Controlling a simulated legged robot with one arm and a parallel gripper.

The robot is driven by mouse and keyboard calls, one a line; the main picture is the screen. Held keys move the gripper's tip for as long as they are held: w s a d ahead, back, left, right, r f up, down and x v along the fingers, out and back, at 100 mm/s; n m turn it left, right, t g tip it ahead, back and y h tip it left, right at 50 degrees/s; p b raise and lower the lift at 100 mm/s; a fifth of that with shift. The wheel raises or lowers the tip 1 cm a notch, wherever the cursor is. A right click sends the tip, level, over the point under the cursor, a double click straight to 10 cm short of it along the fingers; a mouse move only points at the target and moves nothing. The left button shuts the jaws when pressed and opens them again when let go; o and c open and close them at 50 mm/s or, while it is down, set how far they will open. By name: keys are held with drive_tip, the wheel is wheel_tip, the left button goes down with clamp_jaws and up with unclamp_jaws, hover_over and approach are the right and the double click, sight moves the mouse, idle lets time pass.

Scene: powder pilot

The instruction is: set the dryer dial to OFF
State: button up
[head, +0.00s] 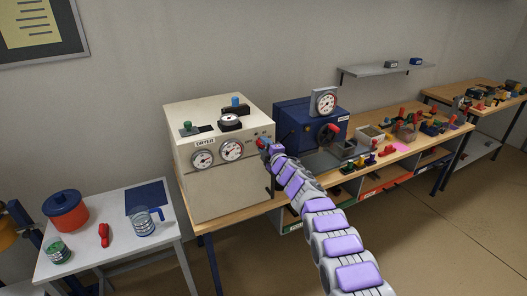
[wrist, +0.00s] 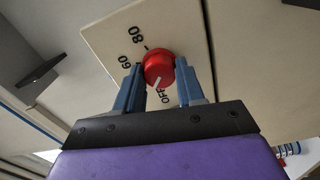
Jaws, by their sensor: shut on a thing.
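The dryer (head: 228,190) is a cream box with two round gauges on its front, at the left end of the wooden bench. Its red dial (wrist: 158,66) shows on a cream panel in the wrist view, with 60, 80 and OFF printed around it. The dial's white pointer line slants down and a little left, close to the left side of the OFF mark (wrist: 168,97). My gripper (wrist: 159,78) has one blue-grey finger on each side of the dial and is shut on it. In the head view my gripper (head: 264,146) is at the dryer's right front, hiding most of the dial.
A blue machine (head: 300,122) with a gauge stands right of the dryer. Small parts and trays cover the wooden bench (head: 386,158). A white table (head: 110,262) at left holds a red pot (head: 66,214) and a clear jug (head: 145,224). The floor at right is clear.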

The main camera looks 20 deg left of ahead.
drive_tip(key=n+b, duration=0.1)
drive_tip(key=n, duration=0.1)
drive_tip(key=f+n+b, duration=0.1)
drive_tip(key=n, duration=0.2)
drive_tip(key=shift+d+n+b, duration=0.1)
drive_tip(key=shift+n+b, duration=0.2)
drive_tip(key=shift+n, duration=0.1)
idle(0.3)
drive_tip(key=o, duration=1)
drive_tip(key=shift+r, duration=0.2)
drive_tip(key=shift+r, duration=0.1)
